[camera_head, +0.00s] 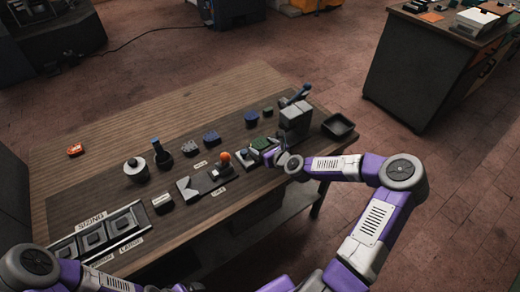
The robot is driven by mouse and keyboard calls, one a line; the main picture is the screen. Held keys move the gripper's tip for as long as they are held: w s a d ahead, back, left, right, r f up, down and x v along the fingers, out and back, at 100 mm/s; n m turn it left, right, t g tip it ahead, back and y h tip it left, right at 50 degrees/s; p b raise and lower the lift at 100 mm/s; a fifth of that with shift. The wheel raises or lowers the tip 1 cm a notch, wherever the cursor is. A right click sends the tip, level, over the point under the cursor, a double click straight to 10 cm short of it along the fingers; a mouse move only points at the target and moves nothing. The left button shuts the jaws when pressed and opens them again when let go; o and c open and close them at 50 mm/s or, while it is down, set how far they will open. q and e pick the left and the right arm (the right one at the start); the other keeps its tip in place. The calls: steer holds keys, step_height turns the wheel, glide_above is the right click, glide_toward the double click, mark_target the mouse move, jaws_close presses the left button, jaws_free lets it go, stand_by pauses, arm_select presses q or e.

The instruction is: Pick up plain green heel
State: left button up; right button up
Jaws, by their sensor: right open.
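A small dark green block (267,111) lies on the workbench near its back right, beside a blue block (251,119). A second, brighter green piece (260,144) lies nearer the front edge, right by my right gripper. The picture is too small to tell which of the two is the plain heel. My right gripper (269,156) is open, low over the front right part of the bench. Its fingers are small and partly hidden by the wrist, and I see nothing held between them. My left arm shows at the lower left, but its gripper is out of view.
A grey press (295,118) and black tray (338,126) stand right. A sizing board (96,236) lies front left. The back left is mostly clear.

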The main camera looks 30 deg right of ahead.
steer(key=shift+w+f, duration=0.1)
steer(key=shift+w, duration=0.25)
steer(key=c, duration=0.7)
